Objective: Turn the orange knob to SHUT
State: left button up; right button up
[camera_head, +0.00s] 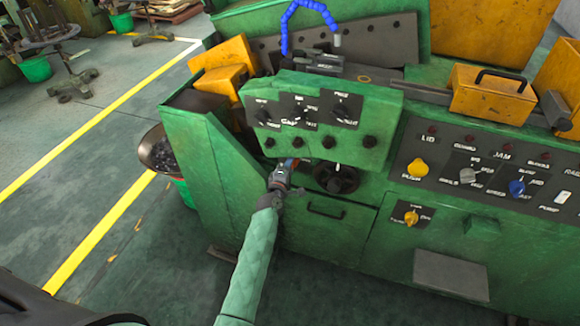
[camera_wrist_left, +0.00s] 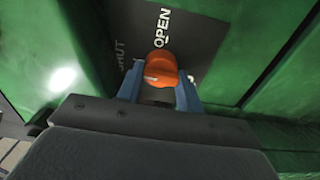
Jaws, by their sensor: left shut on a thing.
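The orange knob (camera_wrist_left: 160,66) sits on a dark plate (camera_wrist_left: 188,38) in the left wrist view, with the word OPEN above it and SHUT to its left. A pale mark shows on the knob's lower left; I cannot tell for sure which word the knob points to. My left gripper (camera_wrist_left: 160,92) is shut on the knob, with one blue finger at each side. In the head view my left gripper (camera_head: 284,168) reaches the green machine's front, left of a black handwheel, and mostly hides the knob. My right gripper is not in view.
The black handwheel (camera_head: 336,178) is close to the right of my left gripper. A control panel (camera_head: 300,112) with small dials is above it. A bowl of dark pieces (camera_head: 160,152) stands at the machine's left. Green walls flank the knob closely.

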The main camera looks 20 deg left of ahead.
pick_arm(q)
jog(key=o, duration=1)
jog(key=s+b, duration=0.1)
jog(key=s, duration=0.3)
jog(key=s+b, duration=0.1)
jog(key=s, duration=0.2)
jog(key=shift+s+a, duration=0.2)
jog(key=shift+s, duration=0.2)
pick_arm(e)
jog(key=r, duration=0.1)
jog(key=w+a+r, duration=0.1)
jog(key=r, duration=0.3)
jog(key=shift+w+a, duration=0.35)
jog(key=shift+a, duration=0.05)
